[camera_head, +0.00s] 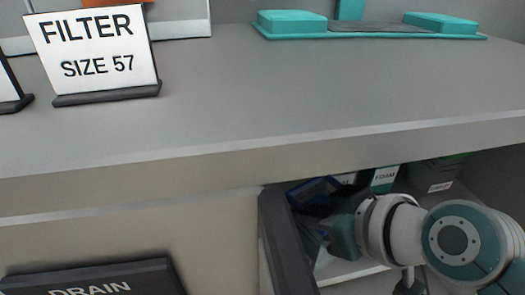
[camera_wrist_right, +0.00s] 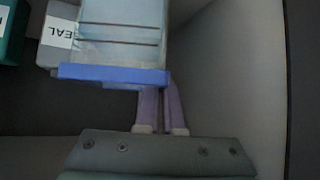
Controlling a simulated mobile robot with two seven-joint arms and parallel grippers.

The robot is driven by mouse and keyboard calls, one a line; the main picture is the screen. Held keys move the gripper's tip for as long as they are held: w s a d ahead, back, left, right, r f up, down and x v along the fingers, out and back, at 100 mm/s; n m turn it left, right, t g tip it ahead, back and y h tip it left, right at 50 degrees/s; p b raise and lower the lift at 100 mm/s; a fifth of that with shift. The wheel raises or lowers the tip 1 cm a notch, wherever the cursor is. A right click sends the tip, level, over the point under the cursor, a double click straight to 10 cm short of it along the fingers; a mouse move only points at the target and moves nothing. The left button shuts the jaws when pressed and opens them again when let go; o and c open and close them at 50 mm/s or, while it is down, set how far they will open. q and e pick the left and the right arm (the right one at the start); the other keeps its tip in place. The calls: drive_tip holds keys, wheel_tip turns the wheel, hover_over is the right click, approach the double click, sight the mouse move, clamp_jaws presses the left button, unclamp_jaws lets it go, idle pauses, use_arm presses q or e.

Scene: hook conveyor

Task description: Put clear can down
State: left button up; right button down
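A clear can (camera_wrist_right: 112,35) with a blue rim (camera_wrist_right: 113,75) fills the top middle of the right wrist view. My right gripper (camera_wrist_right: 163,105) has its two pale purple fingers close together at the can's right edge, apparently pinching its wall; the rim hides the tips. In the head view my right gripper (camera_head: 342,236) is inside the compartment under the counter, with a dark, blue-edged container shape just beyond it. My left gripper is not in view.
The grey counter (camera_head: 260,95) overhangs the compartment. Its left side wall (camera_head: 285,245) is close to my gripper. A box labelled FOAM (camera_head: 384,178) stands behind. A grey SEAL box (camera_wrist_right: 57,30) sits beside the can. A FILTER sign (camera_head: 95,50) stands on top.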

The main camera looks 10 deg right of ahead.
sight(295, 200)
drive_tip(key=w, duration=0.1)
drive_tip(key=w+a+b, duration=0.1)
drive_tip(key=w, duration=0.1)
drive_tip(key=shift+a, duration=0.2)
drive_tip(key=shift+w+f+b, duration=0.15)
drive_tip(key=shift+f+b, duration=0.4)
drive_tip(key=shift+f, duration=0.2)
drive_tip(key=c, duration=1.5)
unclamp_jaws()
drive_tip(key=shift+f, duration=0.1)
drive_tip(key=o, duration=0.5)
drive_tip(key=shift+c, duration=0.2)
